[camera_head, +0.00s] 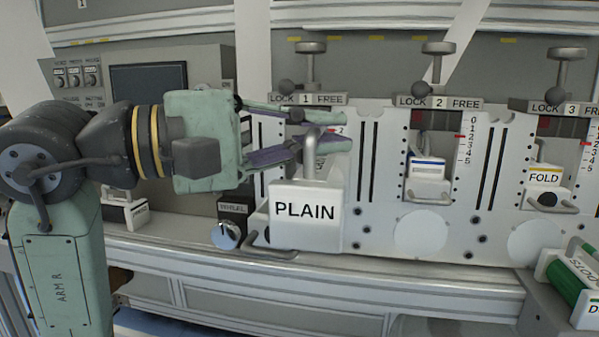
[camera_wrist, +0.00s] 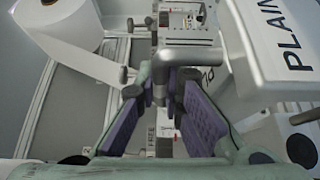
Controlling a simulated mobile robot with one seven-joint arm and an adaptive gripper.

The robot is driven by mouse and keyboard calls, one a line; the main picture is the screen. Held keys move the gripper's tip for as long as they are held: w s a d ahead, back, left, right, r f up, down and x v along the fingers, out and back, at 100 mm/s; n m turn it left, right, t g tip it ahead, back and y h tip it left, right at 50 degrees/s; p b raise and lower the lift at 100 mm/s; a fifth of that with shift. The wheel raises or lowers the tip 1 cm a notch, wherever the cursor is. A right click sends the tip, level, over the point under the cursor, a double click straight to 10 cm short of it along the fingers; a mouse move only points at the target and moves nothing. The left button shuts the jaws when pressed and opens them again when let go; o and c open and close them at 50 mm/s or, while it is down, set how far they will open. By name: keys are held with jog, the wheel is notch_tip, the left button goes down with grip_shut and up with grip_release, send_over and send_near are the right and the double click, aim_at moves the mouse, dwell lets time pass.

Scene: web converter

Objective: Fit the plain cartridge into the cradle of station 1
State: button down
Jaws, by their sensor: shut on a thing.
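The plain cartridge (camera_head: 305,215) is a white block labelled PLAIN with a grey bar handle on top. My gripper (camera_head: 322,131) is shut on that handle, and the cartridge hangs upright below the fingers. In the wrist view, the cartridge (camera_wrist: 280,45) fills the upper right, and my gripper (camera_wrist: 160,88) has its purple pads around the handle bar. Station 1 (camera_head: 305,99) has its LOCK/FREE plate above and behind the gripper. The cartridge and fingers cover most of the station 1 front, so its cradle is hidden.
Station 2 (camera_head: 440,102) holds a blue-striped cartridge (camera_head: 428,175). Station 3 (camera_head: 570,107) holds a FOLD cartridge (camera_head: 543,185). A green-and-white cartridge (camera_head: 575,275) lies at lower right. A grey ledge (camera_head: 400,275) runs below the stations.

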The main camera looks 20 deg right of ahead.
jog(key=w+d+f+p, duration=0.1)
jog(key=w+f, duration=0.1)
jog(key=w, duration=0.4)
jog(key=w+d+f+p, duration=0.1)
jog(key=w+f, duration=0.1)
jog(key=w, duration=0.5)
jog(key=shift+w+d+f+p, duration=0.15)
jog(key=shift+f+p, duration=0.25)
jog(key=shift+f, duration=0.15)
jog(key=c, duration=1.7)
grip_release()
jog(key=a+b, duration=0.1)
jog(key=a, duration=1.1)
jog(key=shift+w+b, duration=0.3)
